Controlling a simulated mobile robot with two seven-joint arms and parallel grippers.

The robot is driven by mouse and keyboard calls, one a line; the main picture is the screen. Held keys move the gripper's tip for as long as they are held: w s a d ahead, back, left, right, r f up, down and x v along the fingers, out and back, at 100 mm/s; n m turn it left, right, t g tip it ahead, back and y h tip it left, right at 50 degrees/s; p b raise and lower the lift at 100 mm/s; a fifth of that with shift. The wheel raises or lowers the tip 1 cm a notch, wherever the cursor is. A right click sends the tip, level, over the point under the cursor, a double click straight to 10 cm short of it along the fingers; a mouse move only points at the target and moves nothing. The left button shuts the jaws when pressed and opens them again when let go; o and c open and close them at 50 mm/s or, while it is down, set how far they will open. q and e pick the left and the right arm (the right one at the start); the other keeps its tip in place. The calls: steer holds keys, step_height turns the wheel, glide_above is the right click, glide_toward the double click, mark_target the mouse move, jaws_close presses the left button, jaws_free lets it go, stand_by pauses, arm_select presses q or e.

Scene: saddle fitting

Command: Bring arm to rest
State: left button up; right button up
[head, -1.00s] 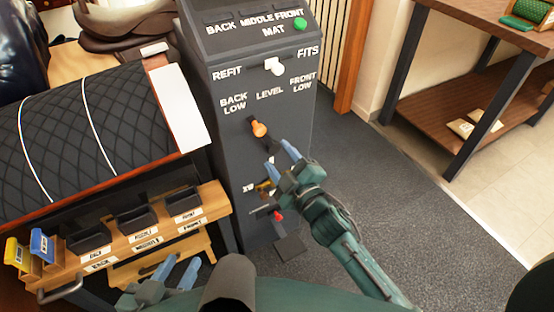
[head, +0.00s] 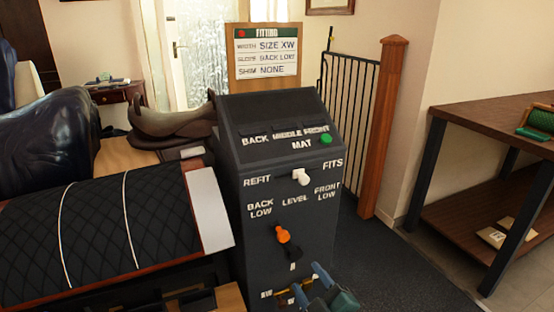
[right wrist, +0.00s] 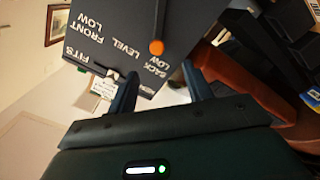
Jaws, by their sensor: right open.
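My right gripper (head: 311,284) is at the bottom of the head view, in front of the lower part of the dark control console (head: 235,190). Its two blue-grey fingers are apart. In the right wrist view the open fingers (right wrist: 160,88) have nothing gripped between them. The orange-knobbed lever (head: 283,236) leans up and left, towards BACK LOW; its knob also shows in the right wrist view (right wrist: 157,47). The white lever (head: 300,177) sits between REFIT and FITS. The lowest controls are partly hidden by my gripper. My left gripper is out of view.
A fitting board (head: 266,53) above the console reads SIZE XW, BACK LOW, NONE. A quilted pad (head: 95,215) on a stand is at the left, a brown saddle (head: 170,120) behind it. A wooden shelf table (head: 490,112) stands right, with open floor (head: 395,270) before it.

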steer(key=s+d+f+m+g+h, duration=0.1)
steer(key=s+d+m, duration=0.1)
steer(key=s+m, duration=0.35)
steer(key=s+d+f+m+g+h, duration=0.1)
steer(key=s+d+f+m, duration=0.15)
steer(key=s, duration=0.65)
arm_select(q)
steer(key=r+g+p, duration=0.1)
steer(key=p, duration=0.4)
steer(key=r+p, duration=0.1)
steer(key=p, duration=0.3)
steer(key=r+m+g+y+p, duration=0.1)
steer(key=p, duration=0.4)
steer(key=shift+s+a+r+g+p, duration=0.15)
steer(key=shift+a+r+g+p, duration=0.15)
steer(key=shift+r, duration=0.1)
arm_select(e)
steer(key=s+r+m+g, duration=0.2)
steer(key=s+r+g, duration=0.2)
steer(key=s+r, duration=0.1)
steer(key=shift+s+d+r+h, duration=0.3)
steer(key=shift+d+r, duration=0.15)
steer(key=shift+s, duration=0.1)
